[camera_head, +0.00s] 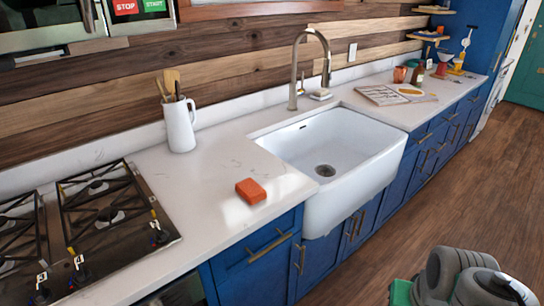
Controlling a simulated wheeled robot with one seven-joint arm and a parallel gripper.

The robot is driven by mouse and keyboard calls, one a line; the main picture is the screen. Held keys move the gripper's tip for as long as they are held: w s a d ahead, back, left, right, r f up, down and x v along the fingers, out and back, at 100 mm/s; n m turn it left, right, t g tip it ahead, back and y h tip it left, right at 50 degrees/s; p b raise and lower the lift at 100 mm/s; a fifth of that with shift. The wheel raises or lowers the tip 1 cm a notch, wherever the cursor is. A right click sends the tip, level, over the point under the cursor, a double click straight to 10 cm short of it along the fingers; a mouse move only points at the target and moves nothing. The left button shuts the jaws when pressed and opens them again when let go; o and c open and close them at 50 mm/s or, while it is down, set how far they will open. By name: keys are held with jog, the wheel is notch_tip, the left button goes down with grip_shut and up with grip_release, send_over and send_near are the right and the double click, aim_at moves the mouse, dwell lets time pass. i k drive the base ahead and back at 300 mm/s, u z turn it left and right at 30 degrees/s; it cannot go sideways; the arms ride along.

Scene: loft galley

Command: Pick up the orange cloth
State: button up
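The orange cloth (251,190) is a small, thick, folded block. It lies flat on the white countertop (215,205), left of the sink and close to the counter's front edge. Nothing covers it or touches it apart from the counter. Grey rounded links of my own arm show at the bottom right, over the floor and well away from the cloth. My gripper's fingers are not in view.
A white farmhouse sink (345,195) with a tall faucet (297,75) is right of the cloth. A gas stove (150,245) is at the left. A white utensil jug (181,128) stands behind. The counter around the cloth is clear.

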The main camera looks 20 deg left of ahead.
aim_at(248, 189)
jog(key=i, duration=1)
jog(key=u, duration=3.35)
jog(key=i, duration=0.5)
jog(key=u, duration=0.05)
